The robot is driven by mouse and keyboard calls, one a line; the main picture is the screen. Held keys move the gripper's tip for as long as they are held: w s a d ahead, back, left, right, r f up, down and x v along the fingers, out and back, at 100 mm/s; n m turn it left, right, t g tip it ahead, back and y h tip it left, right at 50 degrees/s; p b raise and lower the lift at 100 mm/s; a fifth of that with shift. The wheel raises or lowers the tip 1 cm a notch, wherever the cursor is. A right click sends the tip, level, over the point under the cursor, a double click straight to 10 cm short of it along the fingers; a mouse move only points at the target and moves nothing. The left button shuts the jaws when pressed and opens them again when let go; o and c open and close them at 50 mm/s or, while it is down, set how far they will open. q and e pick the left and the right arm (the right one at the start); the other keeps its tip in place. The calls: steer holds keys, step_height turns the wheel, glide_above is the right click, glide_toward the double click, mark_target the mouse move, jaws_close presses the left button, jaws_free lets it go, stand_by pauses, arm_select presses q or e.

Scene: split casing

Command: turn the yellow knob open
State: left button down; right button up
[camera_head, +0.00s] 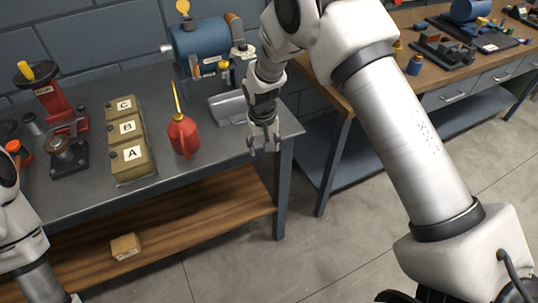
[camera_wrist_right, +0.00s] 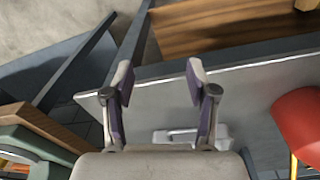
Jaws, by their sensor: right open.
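Several yellow parts show in the head view; I cannot tell for sure which one is the yellow knob. A round yellow piece (camera_head: 183,6) stands on top of the blue tank (camera_head: 198,45) at the back of the bench. A small yellow part (camera_head: 223,64) sits at the tank's lower front. My right gripper (camera_head: 264,148) hangs at the bench's right edge, to the right of and below the tank. In the right wrist view it is open (camera_wrist_right: 160,74) with nothing between its fingers. My left arm shows at the lower left, but its gripper is out of view.
A red oil can (camera_head: 184,136) stands left of my right gripper, also in the wrist view (camera_wrist_right: 300,125). A grey tray (camera_head: 229,108) lies below the tank. Boxes lettered A, B, C (camera_head: 129,140) and a red press (camera_head: 52,98) stand further left. A second bench (camera_head: 440,50) is at right.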

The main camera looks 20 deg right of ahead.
steer(key=shift+s+d+f, duration=0.15)
steer(key=shift+s+f, duration=0.8)
steer(key=shift+f, duration=0.1)
